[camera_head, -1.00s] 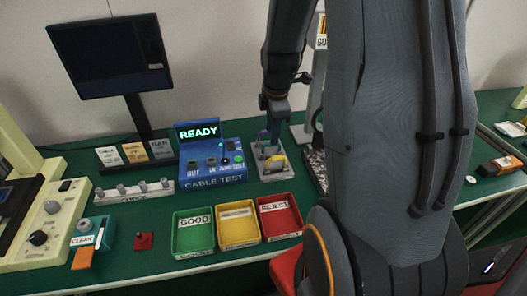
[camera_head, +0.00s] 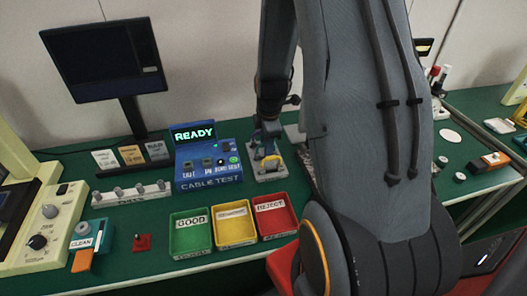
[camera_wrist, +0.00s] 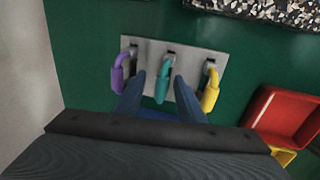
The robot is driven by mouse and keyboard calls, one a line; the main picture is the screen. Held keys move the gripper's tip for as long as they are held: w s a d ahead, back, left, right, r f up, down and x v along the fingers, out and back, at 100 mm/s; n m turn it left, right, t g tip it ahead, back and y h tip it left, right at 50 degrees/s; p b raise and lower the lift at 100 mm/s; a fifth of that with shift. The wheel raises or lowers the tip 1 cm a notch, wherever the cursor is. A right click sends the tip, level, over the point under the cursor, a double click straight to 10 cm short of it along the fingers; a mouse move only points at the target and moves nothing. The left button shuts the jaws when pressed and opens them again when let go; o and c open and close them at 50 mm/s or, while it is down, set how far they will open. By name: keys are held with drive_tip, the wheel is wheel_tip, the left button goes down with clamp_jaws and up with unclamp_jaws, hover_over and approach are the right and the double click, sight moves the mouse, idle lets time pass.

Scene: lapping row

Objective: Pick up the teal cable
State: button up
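The teal cable (camera_wrist: 162,82) is a short looped piece hanging in the middle slot of a grey rack (camera_wrist: 190,62) in the wrist view. A purple cable (camera_wrist: 119,73) is in the slot to its left and a yellow cable (camera_wrist: 211,92) in the slot to its right. My gripper (camera_wrist: 160,82) is open, one finger on each side of the teal cable, with gaps showing. In the head view my gripper (camera_head: 268,133) is just above the rack (camera_head: 283,171). The yellow cable (camera_head: 271,162) shows there; the teal one is largely hidden by the gripper.
The blue cable tester (camera_head: 209,180) reading READY stands close left of the rack. Green (camera_head: 191,239), yellow (camera_head: 236,231) and red (camera_head: 277,222) trays lie in front. A speckled dark block (camera_wrist: 265,10) lies beyond the rack in the wrist view.

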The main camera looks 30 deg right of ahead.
drive_tip(key=shift+c, duration=0.5)
clamp_jaws()
drive_tip(key=shift+r, duration=0.15)
wheel_tip(320, 180, up, 10)
drive_tip(key=shift+f+b, duration=0.1)
drive_tip(key=shift+b, duration=0.75)
